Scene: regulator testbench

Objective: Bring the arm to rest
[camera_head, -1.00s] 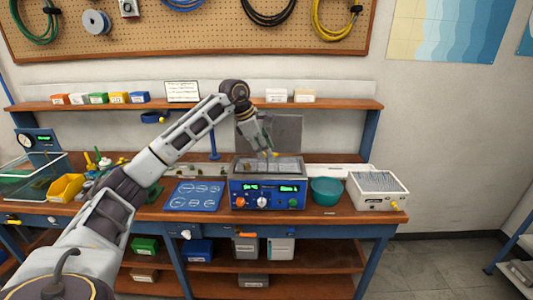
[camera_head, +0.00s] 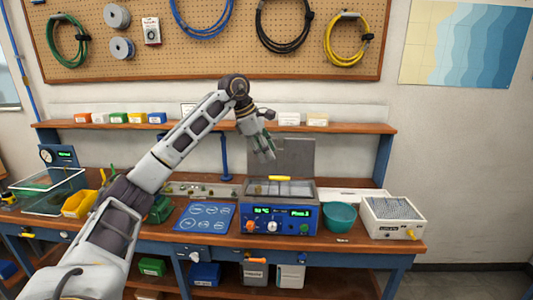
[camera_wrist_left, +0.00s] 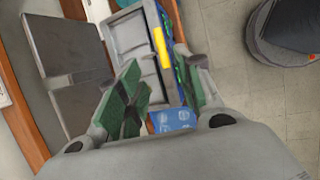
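My left gripper (camera_head: 264,155) hangs above and slightly left of the blue bench unit (camera_head: 278,219), which has knobs and lit green displays. In the left wrist view, the green-padded fingers of my left gripper (camera_wrist_left: 162,88) stand apart with nothing between them. A yellow bar (camera_head: 280,178) lies across the unit's open-topped tank, apart from the fingers. The yellow bar (camera_wrist_left: 160,46) also shows beyond the fingertips in the left wrist view. A grey lid (camera_head: 294,157) stands raised behind the tank. My right gripper is not in view.
A teal bowl (camera_head: 340,217) and a white box (camera_head: 393,216) stand right of the unit. A blue mat (camera_head: 203,217) lies left of it. A wooden shelf (camera_head: 350,129) with small boxes runs behind. A yellow bin (camera_head: 79,204) stands at the left.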

